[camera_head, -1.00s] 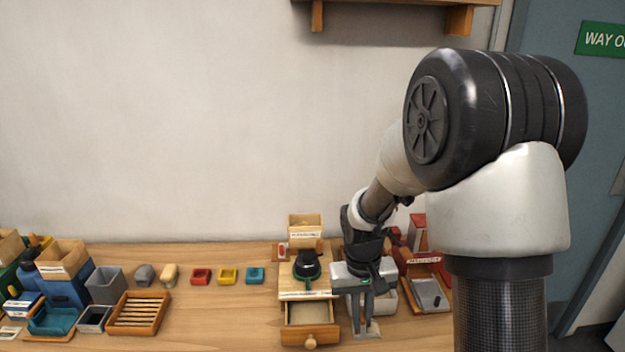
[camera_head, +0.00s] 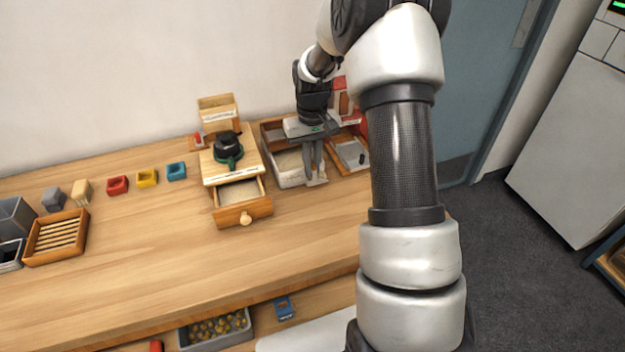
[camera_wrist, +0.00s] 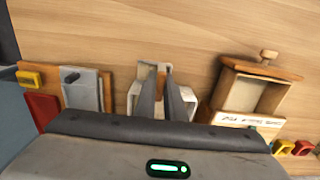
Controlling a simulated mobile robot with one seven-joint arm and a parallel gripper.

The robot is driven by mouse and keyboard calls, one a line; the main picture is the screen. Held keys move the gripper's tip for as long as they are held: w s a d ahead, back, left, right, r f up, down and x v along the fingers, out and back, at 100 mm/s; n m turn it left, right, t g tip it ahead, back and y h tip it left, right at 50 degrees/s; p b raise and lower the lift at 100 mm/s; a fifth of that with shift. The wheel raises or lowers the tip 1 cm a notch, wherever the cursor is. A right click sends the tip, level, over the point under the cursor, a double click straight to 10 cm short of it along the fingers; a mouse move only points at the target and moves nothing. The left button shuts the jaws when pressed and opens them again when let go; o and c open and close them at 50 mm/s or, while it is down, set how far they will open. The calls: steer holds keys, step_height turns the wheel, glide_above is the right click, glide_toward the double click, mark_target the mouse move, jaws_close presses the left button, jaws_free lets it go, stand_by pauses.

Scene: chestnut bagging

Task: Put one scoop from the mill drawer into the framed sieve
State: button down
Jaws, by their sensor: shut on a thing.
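The mill (camera_head: 230,165) has a dark green-rimmed top, and its wooden drawer (camera_head: 243,214) is pulled out, with pale contents inside. The drawer also shows in the wrist view (camera_wrist: 262,68). My gripper (camera_head: 316,178) is right of the drawer, over a pale box (camera_head: 289,172). In the wrist view my gripper (camera_wrist: 162,76) is shut on a small pale and brown piece (camera_wrist: 160,69), perhaps the scoop's handle; the fingers hide most of it. A wood-framed slatted tray (camera_head: 56,237) stands far left; I cannot tell whether it is the framed sieve.
A wooden tray with a grey panel (camera_head: 351,154) is right of my gripper. Red (camera_head: 118,185), yellow (camera_head: 147,178) and blue (camera_head: 176,171) small blocks stand left of the mill. The front middle of the bench is clear. A bin of roundish things (camera_head: 216,328) is below.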

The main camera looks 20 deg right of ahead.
steer(key=shift+f, duration=2.2)
steer(key=shift+f, duration=0.2)
steer(key=c, duration=1.8)
jaws_free()
steer(key=shift+c, duration=0.2)
steer(key=shift+r, duration=0.1)
